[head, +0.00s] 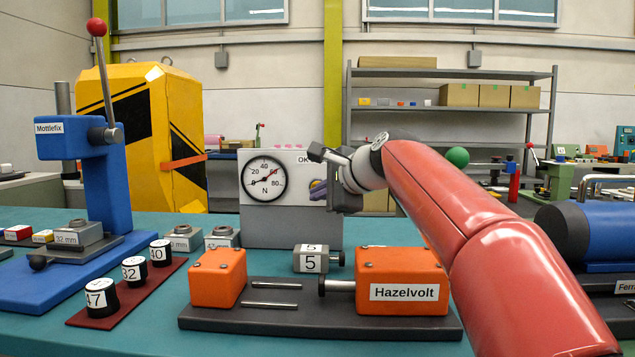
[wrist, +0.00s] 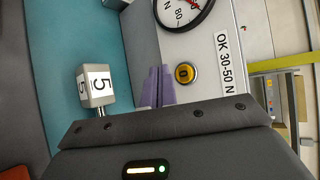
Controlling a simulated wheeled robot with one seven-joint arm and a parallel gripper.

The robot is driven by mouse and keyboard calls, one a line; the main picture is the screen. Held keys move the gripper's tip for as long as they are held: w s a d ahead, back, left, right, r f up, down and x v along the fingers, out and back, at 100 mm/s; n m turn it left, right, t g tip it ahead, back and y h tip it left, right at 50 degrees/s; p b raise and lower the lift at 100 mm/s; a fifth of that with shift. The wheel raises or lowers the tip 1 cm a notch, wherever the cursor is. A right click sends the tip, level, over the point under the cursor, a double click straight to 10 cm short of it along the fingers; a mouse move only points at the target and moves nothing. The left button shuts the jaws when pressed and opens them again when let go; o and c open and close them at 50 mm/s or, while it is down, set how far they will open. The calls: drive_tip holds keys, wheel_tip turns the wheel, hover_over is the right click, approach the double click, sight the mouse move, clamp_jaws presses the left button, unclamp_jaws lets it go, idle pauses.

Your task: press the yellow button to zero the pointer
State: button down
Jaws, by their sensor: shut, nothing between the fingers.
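The grey gauge box (head: 291,226) stands on the bench with a round dial (head: 264,177) on its front. In the head view the dial's red pointer looks off zero, toward the upper right near 60. The yellow button (wrist: 185,74) is on the box's front face, by the "OK 30-50 N" label (wrist: 230,63) in the wrist view. In the head view my gripper covers that area. My gripper (head: 317,190) is shut and empty in front of the box, and its purple fingers (wrist: 158,84) show beside the button, with a visible gap in the picture. Contact is not visible.
A grey block marked 5 (head: 311,259) sits in front of the box, by the orange Hazelvolt fixture (head: 401,281). A blue Mottlefix press (head: 90,175) and a red strip with numbered black cylinders (head: 128,287) are at left. A blue cylinder machine (head: 592,232) is at right.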

drive_tip(key=shift+w+p, duration=0.85)
drive_tip(key=shift+w, duration=0.55)
drive_tip(key=shift+w, duration=0.1)
idle(0.9)
drive_tip(key=shift+w+d+p, duration=0.1)
drive_tip(key=shift+w+p, duration=0.25)
drive_tip(key=shift+p, duration=0.1)
